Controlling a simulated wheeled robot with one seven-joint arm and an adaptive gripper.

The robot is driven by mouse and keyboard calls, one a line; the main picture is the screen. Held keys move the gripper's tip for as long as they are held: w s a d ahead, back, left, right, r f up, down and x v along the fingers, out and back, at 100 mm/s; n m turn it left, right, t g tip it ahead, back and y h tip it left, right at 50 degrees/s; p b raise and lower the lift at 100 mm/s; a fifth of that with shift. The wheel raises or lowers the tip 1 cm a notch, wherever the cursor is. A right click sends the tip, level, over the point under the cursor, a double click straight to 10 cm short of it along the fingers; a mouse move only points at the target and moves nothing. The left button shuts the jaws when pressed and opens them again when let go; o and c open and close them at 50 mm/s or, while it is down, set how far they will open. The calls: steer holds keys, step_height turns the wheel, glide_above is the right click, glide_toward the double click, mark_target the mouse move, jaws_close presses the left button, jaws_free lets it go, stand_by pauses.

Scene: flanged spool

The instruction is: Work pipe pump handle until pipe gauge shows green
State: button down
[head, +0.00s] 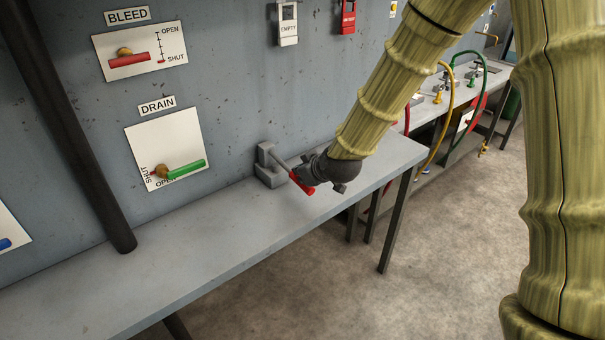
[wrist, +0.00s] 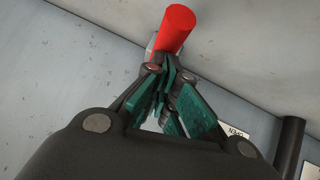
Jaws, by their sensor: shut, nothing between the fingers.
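The pump on the bench against the wall has a grey block (head: 268,168) and a thin lever ending in a red handle grip (head: 307,189). The red grip also shows in the wrist view (wrist: 176,28), just beyond my fingertips. My gripper (head: 300,176) is low over the bench right at the handle. In the wrist view my gripper (wrist: 165,75) has its green-padded fingers closed with nothing between them. I cannot tell whether the fingertips touch the grip. Part of the lever is hidden behind the fingers and grip. No gauge is in view.
A dark pipe (head: 75,130) runs down the wall to the left. The bench top (head: 190,255) is clear in front of the pump. Wall panels labelled BLEED (head: 140,52) and DRAIN (head: 168,150) carry levers. A second bench (head: 440,108) with coloured hoses stands to the right.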

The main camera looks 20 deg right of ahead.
steer(key=shift+s+d+f, duration=0.1)
steer(key=shift+s+f, duration=0.15)
steer(key=shift+f, duration=0.1)
steer(key=w+r+p+v, duration=0.1)
steer(key=r+v, duration=0.1)
steer(key=v, duration=1.1)
steer(key=shift+w+a, duration=0.3)
steer(key=shift+a, duration=0.1)
stand_by(1.2)
